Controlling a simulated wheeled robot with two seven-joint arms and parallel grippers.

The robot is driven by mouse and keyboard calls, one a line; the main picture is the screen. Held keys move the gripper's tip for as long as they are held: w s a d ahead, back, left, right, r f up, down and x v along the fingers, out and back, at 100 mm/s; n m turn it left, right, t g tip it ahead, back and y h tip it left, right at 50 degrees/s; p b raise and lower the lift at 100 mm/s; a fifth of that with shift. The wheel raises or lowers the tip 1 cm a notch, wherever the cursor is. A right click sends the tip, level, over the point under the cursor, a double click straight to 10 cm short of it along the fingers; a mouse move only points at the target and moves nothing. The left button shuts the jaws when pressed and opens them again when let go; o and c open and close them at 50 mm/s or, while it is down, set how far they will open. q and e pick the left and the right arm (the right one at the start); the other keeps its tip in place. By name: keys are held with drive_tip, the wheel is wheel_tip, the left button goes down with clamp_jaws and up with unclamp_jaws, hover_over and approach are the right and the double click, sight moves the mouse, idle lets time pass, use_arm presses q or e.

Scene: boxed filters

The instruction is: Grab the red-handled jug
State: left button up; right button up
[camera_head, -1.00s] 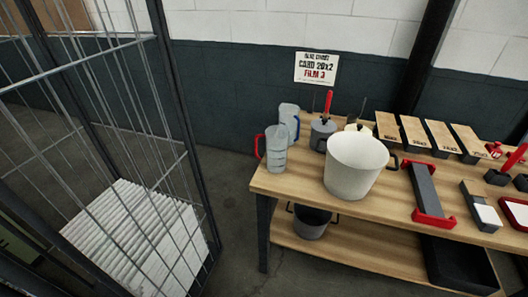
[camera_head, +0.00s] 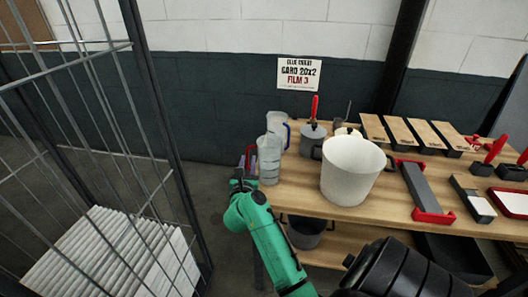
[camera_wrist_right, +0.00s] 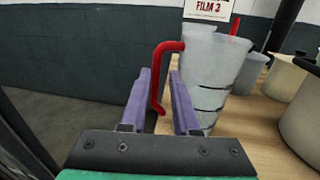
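The red-handled jug (camera_head: 270,162) is a clear, marked jug standing upright at the left end of the wooden table. In the right wrist view the jug (camera_wrist_right: 215,72) stands just right of centre, its red handle (camera_wrist_right: 158,75) pointing left. My right gripper (camera_head: 244,163) is at the jug's handle side. In the wrist view its purple fingers (camera_wrist_right: 162,90) are apart, one on each side of the handle, with a gap visible towards the right finger. In the head view the gripper mostly hides the handle. My left gripper is not in view.
A blue-handled jug (camera_head: 279,127) stands close behind. A grey pot (camera_head: 313,140) and a large white pot (camera_head: 350,172) stand to the right. A wire cage (camera_head: 160,150) stands left of the wooden table (camera_head: 300,193). A dark bucket (camera_head: 305,232) is on the lower shelf.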

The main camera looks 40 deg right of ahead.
drive_tip(key=x, duration=0.3)
drive_tip(key=p+x, duration=0.1)
drive_tip(key=x, duration=0.2)
drive_tip(key=shift+w, duration=0.35)
drive_tip(key=shift+w+d+f, duration=0.1)
drive_tip(key=shift+w, duration=0.05)
clamp_jaws()
idle(0.8)
